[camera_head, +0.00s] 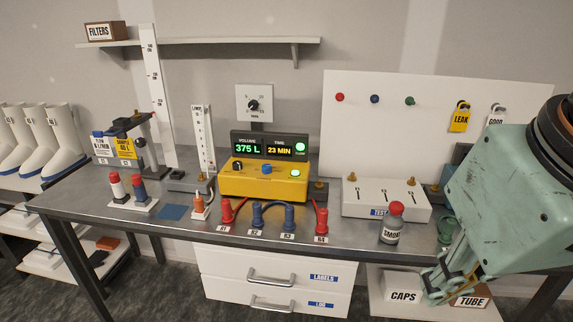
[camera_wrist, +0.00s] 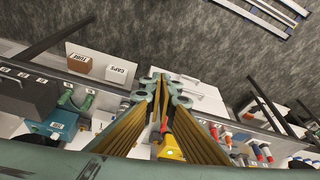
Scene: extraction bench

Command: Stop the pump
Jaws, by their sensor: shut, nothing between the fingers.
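The yellow pump (camera_head: 232,186) stands on the bench at the middle. Its display (camera_head: 264,147) reads 375 L and 23 MIN, with a green lit round lamp (camera_head: 300,147) beside the readings. On the pump's top are a black knob (camera_head: 237,166), a blue knob (camera_head: 267,169) and a green lit button (camera_head: 295,173). My gripper (camera_head: 447,284) is shut and empty at the bench's front right, well away from the pump. In the wrist view my gripper (camera_wrist: 160,82) hides part of the pump (camera_wrist: 171,153).
Red and blue hose fittings (camera_head: 257,217) stand before the pump. A smoke bottle (camera_head: 391,222) with a red cap and a white test block (camera_head: 385,202) are at right. A tall scale (camera_head: 158,95) rises at left. Drawers (camera_head: 275,278) sit below the bench.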

